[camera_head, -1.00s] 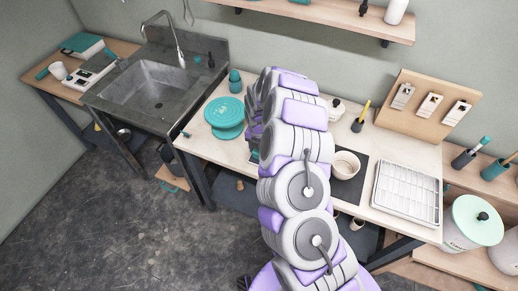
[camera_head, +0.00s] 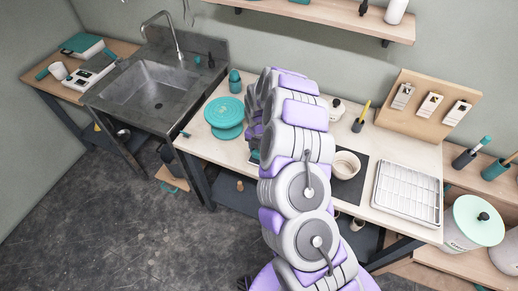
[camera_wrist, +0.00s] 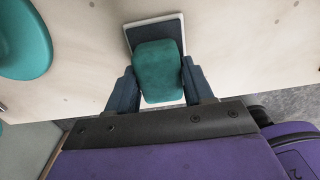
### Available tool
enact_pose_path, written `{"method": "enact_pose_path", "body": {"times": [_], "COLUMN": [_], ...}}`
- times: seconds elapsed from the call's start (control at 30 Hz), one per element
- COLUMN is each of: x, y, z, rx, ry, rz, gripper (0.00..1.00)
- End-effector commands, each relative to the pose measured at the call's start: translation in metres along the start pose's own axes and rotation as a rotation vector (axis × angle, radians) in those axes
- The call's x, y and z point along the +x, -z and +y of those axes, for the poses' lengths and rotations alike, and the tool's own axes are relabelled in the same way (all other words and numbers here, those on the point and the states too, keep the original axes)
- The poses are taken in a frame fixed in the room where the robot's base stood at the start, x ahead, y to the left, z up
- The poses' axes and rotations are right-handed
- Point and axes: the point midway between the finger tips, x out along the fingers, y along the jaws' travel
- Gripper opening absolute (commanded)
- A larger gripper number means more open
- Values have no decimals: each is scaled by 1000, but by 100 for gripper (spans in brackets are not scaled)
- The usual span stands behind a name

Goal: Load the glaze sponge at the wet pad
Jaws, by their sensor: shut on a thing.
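A teal sponge block (camera_wrist: 158,75) sits between the two dark fingers of my gripper (camera_wrist: 160,85) in the wrist view. The fingers are shut on its sides. The wet pad (camera_wrist: 153,25), a dark square with a pale rim, lies on the worktop behind and partly under the sponge in that view. The sponge hides much of the pad. Whether the sponge touches the pad or is just above it, I cannot tell. In the head view my arm hides the gripper and most of this spot.
A teal banding wheel (camera_head: 225,112) stands left of my arm on the pale worktop (camera_head: 212,150). Right of the arm are a small bowl (camera_head: 346,164) on a dark mat and a white rack (camera_head: 407,193). A sink (camera_head: 153,87) stands further left.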

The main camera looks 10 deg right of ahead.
Motion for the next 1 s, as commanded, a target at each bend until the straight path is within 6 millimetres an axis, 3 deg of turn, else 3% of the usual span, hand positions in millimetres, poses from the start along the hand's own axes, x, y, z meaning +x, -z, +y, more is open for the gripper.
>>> {"method": "enact_pose_path", "body": {"times": [0.33, 1.0], "x": [-3, -53], "y": [1, 0], "z": [-1, 0], "rx": [0, 1], "ry": [2, -3], "rz": [3, -1], "gripper": [27, 27]}}
